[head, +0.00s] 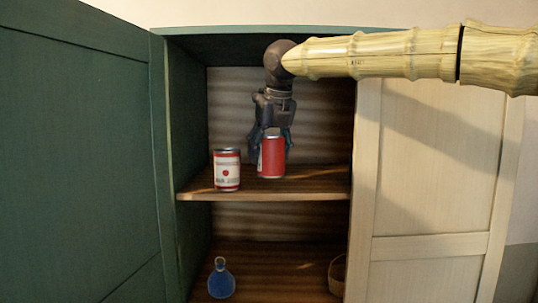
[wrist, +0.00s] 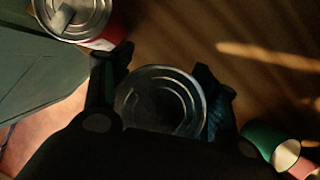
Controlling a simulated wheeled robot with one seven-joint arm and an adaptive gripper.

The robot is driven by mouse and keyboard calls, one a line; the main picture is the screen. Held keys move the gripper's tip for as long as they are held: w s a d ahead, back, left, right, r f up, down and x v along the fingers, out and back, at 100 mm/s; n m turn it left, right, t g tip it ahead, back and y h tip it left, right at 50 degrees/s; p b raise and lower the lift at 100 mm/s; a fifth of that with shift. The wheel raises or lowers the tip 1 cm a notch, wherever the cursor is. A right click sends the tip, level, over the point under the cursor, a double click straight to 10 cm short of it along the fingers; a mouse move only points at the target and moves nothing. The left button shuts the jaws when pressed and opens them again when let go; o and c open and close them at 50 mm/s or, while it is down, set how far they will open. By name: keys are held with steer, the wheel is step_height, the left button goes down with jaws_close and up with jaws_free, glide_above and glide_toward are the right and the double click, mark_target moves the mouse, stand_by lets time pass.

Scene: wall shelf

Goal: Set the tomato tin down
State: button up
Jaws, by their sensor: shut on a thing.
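A red tin (head: 271,158), with a strip of white label at its left edge, is between the fingers of my gripper (head: 273,133) over the middle shelf board. My gripper is shut on it. It stands upright; whether its base touches the board I cannot tell. In the wrist view its round metal lid (wrist: 160,100) shows between the two dark fingers. A second tin (head: 227,170), with a red and white label and a red tomato-like picture, stands upright on the board to the left, apart from the held one. Its lid (wrist: 76,12) shows in the wrist view.
The shelf board (head: 310,187) is clear to the right of the held tin. A green door (head: 80,150) is on the left, a pale door (head: 435,180) on the right. Below stand a blue flask (head: 221,280) and a partly hidden basket (head: 337,273).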

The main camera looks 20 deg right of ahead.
steer(key=shift+w+d, duration=0.2)
steer(key=shift+w, duration=0.45)
steer(key=shift+w+d+p, duration=0.15)
steer(key=shift+w+p, duration=0.35)
steer(key=shift+p, duration=0.2)
steer(key=shift+f+p, duration=0.9)
steer(key=shift+f, duration=1)
steer(key=shift+w, duration=0.1)
steer(key=o, duration=1.3)
steer(key=shift+f, duration=0.1)
